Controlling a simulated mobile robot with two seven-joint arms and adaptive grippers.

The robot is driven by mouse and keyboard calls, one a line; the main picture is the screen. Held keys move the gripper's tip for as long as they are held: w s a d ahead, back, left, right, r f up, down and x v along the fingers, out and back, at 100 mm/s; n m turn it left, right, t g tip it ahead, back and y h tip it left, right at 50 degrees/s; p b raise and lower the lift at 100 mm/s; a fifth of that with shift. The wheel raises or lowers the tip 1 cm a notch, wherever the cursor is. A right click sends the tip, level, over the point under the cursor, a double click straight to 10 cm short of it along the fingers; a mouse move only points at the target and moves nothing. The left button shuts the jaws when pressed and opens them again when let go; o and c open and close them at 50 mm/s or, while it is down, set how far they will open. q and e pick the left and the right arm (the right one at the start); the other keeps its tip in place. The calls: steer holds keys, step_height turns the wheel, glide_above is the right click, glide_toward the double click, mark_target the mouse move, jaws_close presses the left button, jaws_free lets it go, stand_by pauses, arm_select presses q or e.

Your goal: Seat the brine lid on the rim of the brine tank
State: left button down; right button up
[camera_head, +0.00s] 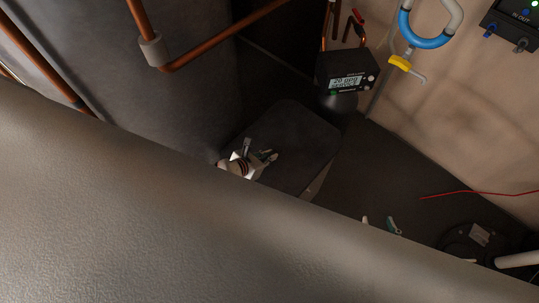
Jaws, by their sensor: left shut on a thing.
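The brine lid appears to be the dark rounded panel (305,150) in the middle of the head view. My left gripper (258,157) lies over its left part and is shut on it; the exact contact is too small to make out. A narrow pale strip (316,184) shows beside the panel's lower right edge. I cannot tell whether it belongs to the brine tank, and the tank's rim is not clearly visible. My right gripper (380,225) shows only its two fingertips, apart and empty, right of the panel. The rest of it is hidden behind a large grey surface.
The large grey surface (180,225) covers the lower left. A meter with a lit display (346,82) stands behind the panel. Copper pipes (222,42) run across the top. A blue-sleeved hose (423,42), red wire (475,192) and round black fitting (472,240) are at right.

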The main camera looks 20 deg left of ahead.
arm_select(q)
steer(key=shift+w+r, duration=0.1)
steer(key=c, duration=2)
jaws_free()
steer(key=shift+c, duration=0.2)
steer(key=v, duration=1.2)
